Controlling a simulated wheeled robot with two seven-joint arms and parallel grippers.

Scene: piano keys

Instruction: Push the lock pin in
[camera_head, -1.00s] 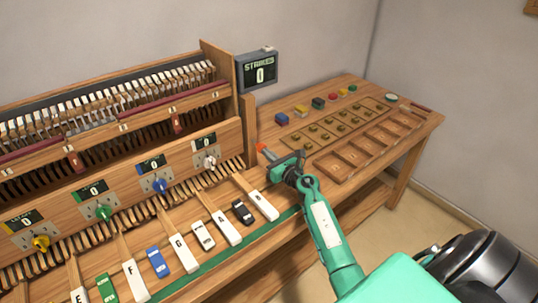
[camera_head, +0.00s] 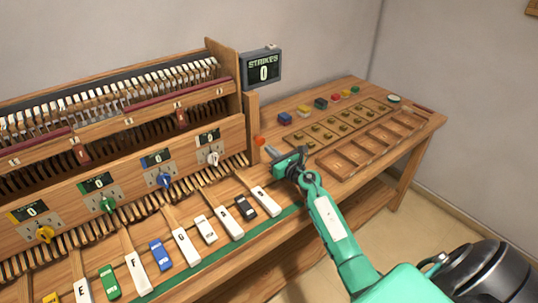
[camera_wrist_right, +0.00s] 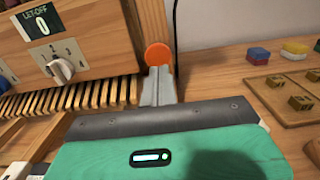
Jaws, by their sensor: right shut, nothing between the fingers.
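The lock pin shows as a round orange-red knob (camera_head: 259,141) low at the right end post of the piano case. In the right wrist view the orange knob (camera_wrist_right: 158,54) is straight ahead, just beyond my fingertips, against the wooden post. My right gripper (camera_head: 268,150) is shut and empty, its grey fingers pointing at the knob. In the right wrist view the shut fingers (camera_wrist_right: 160,72) overlap the knob's lower edge, so I cannot tell whether they touch it. The pin's shaft is hidden. My left gripper is not in view.
Piano keys (camera_head: 231,222) lie left of my right arm. Numbered dials, such as the white one (camera_head: 213,158), sit on the case front. The strikes display (camera_head: 262,67) stands behind. Coloured blocks (camera_head: 285,118) and a wooden tray (camera_head: 343,165) are on the bench at right.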

